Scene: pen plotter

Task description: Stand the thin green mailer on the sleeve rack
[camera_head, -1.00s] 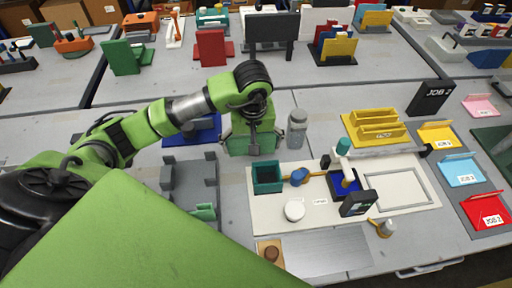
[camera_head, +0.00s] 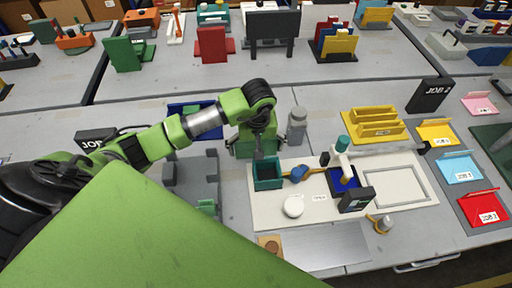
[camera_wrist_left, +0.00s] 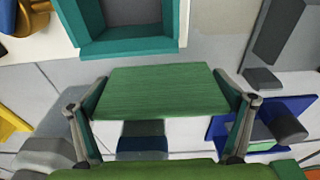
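My left gripper (camera_head: 260,150) is low over the bench, just behind the teal box (camera_head: 267,187). In the left wrist view, a flat green slab (camera_wrist_left: 160,92), apparently the thin green mailer, spans the space between my two fingers and meets both pads. In the head view it blends with a green block (camera_head: 240,147) behind the gripper. A grey fixture with uprights (camera_head: 208,172) stands to the left, and a yellow slotted rack (camera_head: 377,131) to the right. No readable label shows which is the sleeve rack. My right gripper is not seen.
A grey bottle (camera_head: 297,127) stands right of my gripper. The cream board (camera_head: 270,215) carries the teal box, a white round item (camera_head: 293,206) and a plotter-like device (camera_head: 343,165). A blue tray (camera_wrist_left: 285,110) lies beside the gripper in the wrist view.

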